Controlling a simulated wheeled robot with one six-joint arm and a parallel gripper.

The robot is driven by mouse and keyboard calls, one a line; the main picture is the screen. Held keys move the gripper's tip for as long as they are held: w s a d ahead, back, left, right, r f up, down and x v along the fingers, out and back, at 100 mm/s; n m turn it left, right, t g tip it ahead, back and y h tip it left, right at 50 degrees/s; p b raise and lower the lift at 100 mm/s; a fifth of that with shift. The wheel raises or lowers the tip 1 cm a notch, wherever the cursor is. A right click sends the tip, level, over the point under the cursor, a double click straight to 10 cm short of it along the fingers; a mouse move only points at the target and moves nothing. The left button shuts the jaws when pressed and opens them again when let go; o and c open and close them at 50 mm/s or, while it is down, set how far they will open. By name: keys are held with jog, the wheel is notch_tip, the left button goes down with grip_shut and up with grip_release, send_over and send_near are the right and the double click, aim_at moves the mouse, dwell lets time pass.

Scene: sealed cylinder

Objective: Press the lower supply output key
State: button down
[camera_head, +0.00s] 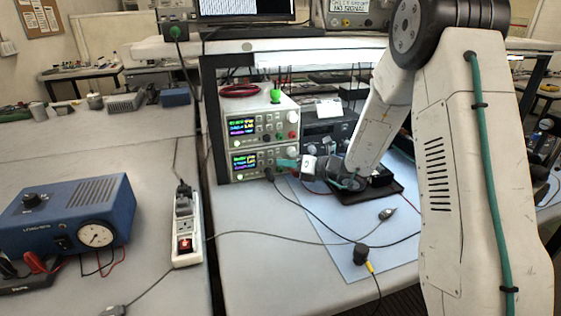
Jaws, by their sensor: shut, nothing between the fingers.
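Two white bench power supplies are stacked on the bench under a shelf. The lower supply (227,165) has a lit display (245,161) at its left. My gripper (284,163) is shut and empty, its teal fingertips at the right part of the lower supply's front panel. I cannot tell whether the tips touch the panel. The output key cannot be made out; the fingers cover part of the panel near them. The upper supply (262,112) stands directly on top, with a lit display and coloured terminals.
A black cable (292,205) runs from the lower supply across the blue mat (345,250). A dark tray (368,192) lies below my wrist. A power strip (187,230) and a blue box with a gauge (70,215) stand to the left.

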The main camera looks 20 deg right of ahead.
jog(key=shift+s, duration=0.8)
jog(key=shift+s, duration=2.5)
